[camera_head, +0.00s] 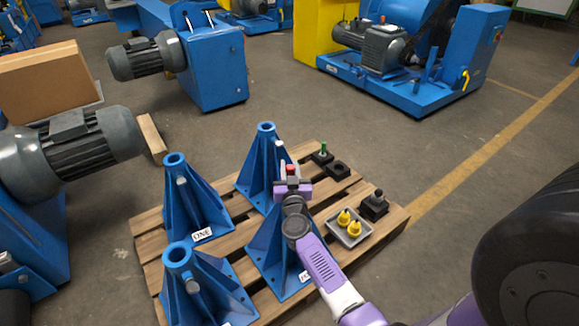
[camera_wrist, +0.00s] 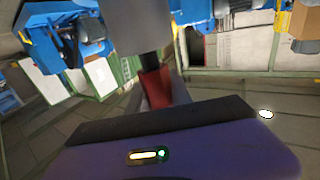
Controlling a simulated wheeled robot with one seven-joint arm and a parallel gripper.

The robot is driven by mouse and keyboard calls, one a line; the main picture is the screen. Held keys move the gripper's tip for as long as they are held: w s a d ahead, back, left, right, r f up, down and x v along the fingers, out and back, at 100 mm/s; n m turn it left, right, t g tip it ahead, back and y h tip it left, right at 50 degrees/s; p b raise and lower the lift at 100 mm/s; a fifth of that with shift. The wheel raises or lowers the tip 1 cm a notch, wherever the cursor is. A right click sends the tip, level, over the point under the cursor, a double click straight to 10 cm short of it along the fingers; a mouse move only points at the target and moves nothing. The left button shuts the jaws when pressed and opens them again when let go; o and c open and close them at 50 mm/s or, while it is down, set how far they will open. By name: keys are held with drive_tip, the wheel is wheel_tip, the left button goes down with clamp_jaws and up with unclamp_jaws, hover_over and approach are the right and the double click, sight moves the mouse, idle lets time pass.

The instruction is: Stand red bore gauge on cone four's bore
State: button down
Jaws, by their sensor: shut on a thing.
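My gripper (camera_head: 291,180) is shut on the red bore gauge (camera_head: 290,168), whose red top shows above the jaws in the head view. In the wrist view the red part of the gauge (camera_wrist: 156,88) sits beyond the dark edge of my gripper. A blue cone (camera_head: 262,262) stands below my gripper and arm; its label is partly covered, and its bore is hidden. I cannot tell how high the gauge is above it or whether they touch. The other blue cones are one labelled ONE (camera_head: 185,205), one at the back (camera_head: 256,172) and one at the front (camera_head: 198,290).
The cones stand on a wooden pallet (camera_head: 148,222). At its right are a green gauge (camera_head: 323,149) in a black block, an empty-looking black block (camera_head: 337,169), a dark gauge on a block (camera_head: 375,205) and a grey tray (camera_head: 336,231) with two yellow pieces (camera_head: 354,229).

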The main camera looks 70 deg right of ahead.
drive_tip(key=c, duration=1.2)
unclamp_jaws()
drive_tip(key=shift+f, duration=0.1)
drive_tip(key=shift+o, duration=0.2)
